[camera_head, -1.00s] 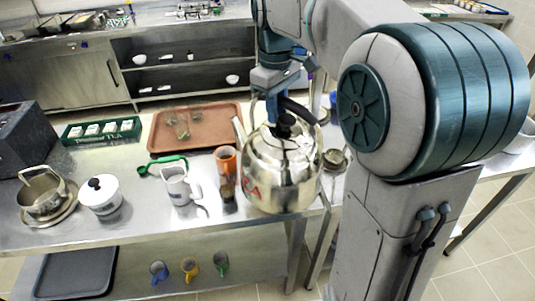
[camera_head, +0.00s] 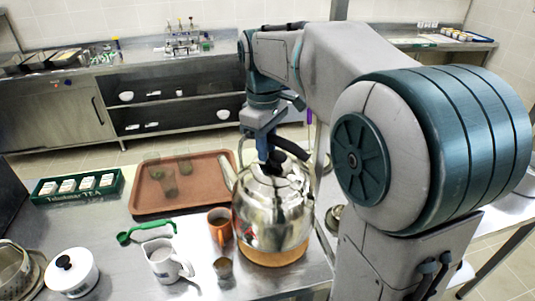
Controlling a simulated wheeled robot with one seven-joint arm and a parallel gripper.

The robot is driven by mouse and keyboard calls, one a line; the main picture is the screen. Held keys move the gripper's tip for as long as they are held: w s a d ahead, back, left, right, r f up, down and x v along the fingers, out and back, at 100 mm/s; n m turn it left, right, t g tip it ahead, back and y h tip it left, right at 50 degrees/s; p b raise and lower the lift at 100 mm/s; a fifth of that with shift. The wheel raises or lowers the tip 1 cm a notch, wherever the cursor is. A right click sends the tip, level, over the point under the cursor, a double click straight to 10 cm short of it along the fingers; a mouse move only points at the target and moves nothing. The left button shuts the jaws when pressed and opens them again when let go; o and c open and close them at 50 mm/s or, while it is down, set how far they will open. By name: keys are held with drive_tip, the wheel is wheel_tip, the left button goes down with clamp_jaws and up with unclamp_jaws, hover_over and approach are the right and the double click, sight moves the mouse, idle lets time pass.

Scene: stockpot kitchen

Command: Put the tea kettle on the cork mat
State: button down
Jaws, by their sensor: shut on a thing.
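The tea kettle (camera_head: 262,222) is shiny metal with a black knob, its spout pointing up and left. It is upright over the right part of the near table. The cork mat (camera_head: 270,258) shows as an orange-brown curved rim just below the kettle's base; most of it is hidden by the kettle. I cannot tell whether the base touches the mat or hovers slightly above it. My gripper (camera_head: 275,160) is at the kettle's top and shut on it, by the dark handle; its fingertips are hard to make out.
An orange mug (camera_head: 220,225) and a small cup (camera_head: 223,268) stand close left of the kettle. A white mug (camera_head: 167,262), green spoon (camera_head: 145,231), white lidded pot (camera_head: 70,273) and green tea box (camera_head: 78,186) are farther left. A brown tray (camera_head: 150,203) lies behind.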

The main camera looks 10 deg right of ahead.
sight(267, 166)
drive_tip(key=shift+f, duration=2.95)
drive_tip(key=c, duration=1.3)
unclamp_jaws()
drive_tip(key=shift+f, duration=0.1)
drive_tip(key=shift+o, duration=0.2)
